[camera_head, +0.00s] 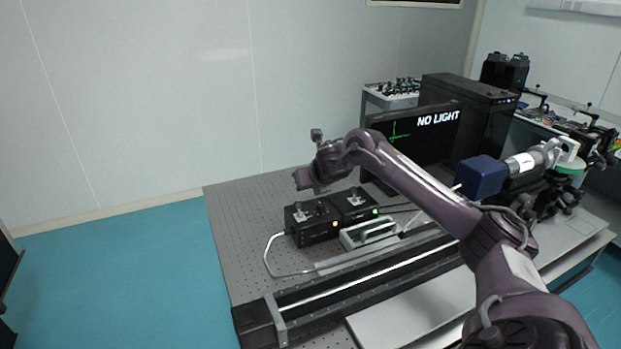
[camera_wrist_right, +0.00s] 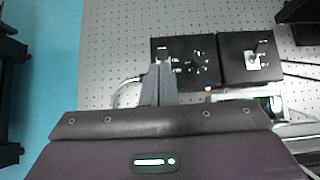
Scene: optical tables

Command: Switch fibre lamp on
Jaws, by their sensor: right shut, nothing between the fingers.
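Two black control boxes stand side by side on the optical table (camera_head: 235,206): a left box (camera_head: 305,235) and a right box (camera_head: 351,216). In the right wrist view, the left box (camera_wrist_right: 213,70) carries a toggle and a dark knob, and the right box (camera_wrist_right: 232,70) carries a toggle. I cannot tell which is the fibre lamp. My right gripper (camera_wrist_right: 160,66) is shut and empty, its tips overlapping the left box's toggle in view; contact is unclear. My left gripper is out of view.
A monitor (camera_head: 437,142) behind the boxes reads "NO LIGHT". A grey tray-like fixture (camera_head: 368,233), a cable and a long rail (camera_head: 350,283) lie in front. A blue cube (camera_head: 480,177) and optics stand right. The table's left part is clear.

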